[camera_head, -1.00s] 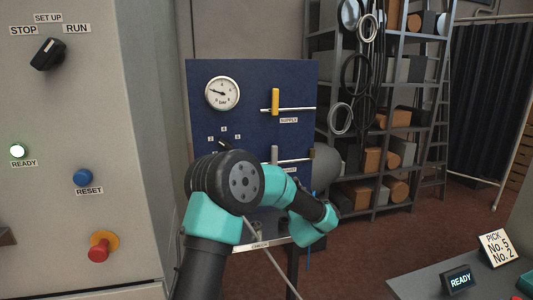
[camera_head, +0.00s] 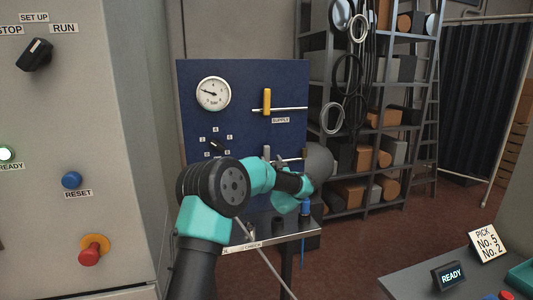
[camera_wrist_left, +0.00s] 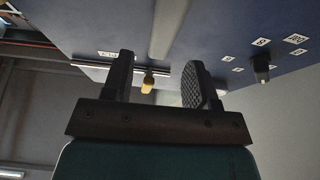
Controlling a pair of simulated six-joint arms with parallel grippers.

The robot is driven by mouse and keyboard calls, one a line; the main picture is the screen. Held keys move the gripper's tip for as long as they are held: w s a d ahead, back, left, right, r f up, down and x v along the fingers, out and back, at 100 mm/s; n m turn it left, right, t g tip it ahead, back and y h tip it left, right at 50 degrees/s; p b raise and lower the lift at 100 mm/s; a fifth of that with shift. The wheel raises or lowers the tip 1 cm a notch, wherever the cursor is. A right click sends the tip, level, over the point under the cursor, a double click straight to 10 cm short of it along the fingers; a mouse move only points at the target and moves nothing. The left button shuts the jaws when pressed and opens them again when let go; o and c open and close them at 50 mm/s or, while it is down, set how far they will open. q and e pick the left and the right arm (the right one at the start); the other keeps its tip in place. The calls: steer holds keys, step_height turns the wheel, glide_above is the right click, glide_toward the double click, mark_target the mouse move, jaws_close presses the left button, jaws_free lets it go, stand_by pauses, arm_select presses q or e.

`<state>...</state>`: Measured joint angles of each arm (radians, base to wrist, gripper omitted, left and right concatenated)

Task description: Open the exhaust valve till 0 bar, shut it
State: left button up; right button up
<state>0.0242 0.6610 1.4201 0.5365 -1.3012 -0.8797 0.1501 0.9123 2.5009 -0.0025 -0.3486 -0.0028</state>
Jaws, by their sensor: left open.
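The blue panel (camera_head: 245,85) carries a round pressure gauge (camera_head: 213,94), its needle pointing left and slightly up; I cannot read the exact value. The yellow supply handle (camera_head: 267,101) stands upright across its pipe. Below it, the grey exhaust handle (camera_head: 266,152) also looks upright, its lower part and label hidden by my left arm. My left gripper's fingers are hidden in the head view. In the left wrist view the gripper (camera_wrist_left: 160,78) is open and empty, with a grey bar, apparently the exhaust handle (camera_wrist_left: 169,25), ahead of the gap. My right gripper is out of view.
A selector knob (camera_head: 216,145) with number labels is left of the valves. A metal shelf (camera_head: 240,246) juts out below the panel. A grey cabinet (camera_head: 110,130) with buttons stands left. A storage rack (camera_head: 385,130) is behind; a grey desk (camera_head: 400,284) is front right.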

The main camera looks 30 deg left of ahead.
mark_target(267, 153)
arm_select(q)
steer(key=shift+x, duration=2.95)
steer(key=shift+c, duration=0.4)
jaws_close()
